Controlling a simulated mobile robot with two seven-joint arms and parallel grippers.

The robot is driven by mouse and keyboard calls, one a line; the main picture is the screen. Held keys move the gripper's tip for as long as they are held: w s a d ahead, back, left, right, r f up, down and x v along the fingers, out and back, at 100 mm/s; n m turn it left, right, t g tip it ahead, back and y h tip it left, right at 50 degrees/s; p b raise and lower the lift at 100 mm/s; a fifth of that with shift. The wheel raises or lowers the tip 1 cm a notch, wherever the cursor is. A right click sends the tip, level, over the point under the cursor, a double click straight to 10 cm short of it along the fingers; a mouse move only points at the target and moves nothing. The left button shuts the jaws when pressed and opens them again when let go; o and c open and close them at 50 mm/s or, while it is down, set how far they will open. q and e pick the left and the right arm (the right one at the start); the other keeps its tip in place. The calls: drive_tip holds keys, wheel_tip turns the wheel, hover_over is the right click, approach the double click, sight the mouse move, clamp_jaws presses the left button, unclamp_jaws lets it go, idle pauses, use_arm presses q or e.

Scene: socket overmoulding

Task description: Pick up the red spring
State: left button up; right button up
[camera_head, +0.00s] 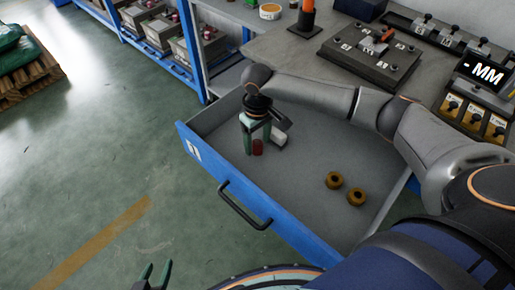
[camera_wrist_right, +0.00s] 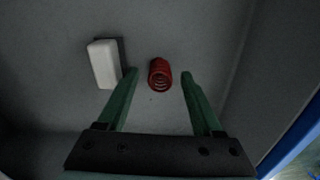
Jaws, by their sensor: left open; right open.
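The red spring (camera_head: 258,147) stands on the floor of the open drawer, towards its left side in the head view. In the right wrist view the red spring (camera_wrist_right: 160,74) shows between and a little beyond the fingertips. My right gripper (camera_head: 254,143) reaches down into the drawer over the spring; it is open, with its fingers (camera_wrist_right: 158,76) on either side of the spring in the picture. I cannot tell whether they touch it. My left gripper (camera_head: 154,272) is at the bottom edge of the head view, open and empty, outside the drawer.
A white block (camera_wrist_right: 103,64) lies in the drawer, left of the spring in the wrist view. The drawer (camera_head: 236,205) has a blue front with a black handle. A workbench (camera_head: 290,50) with a control box (camera_head: 370,55) stands behind.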

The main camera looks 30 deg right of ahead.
drive_tip(key=shift+f, duration=0.6)
clamp_jaws()
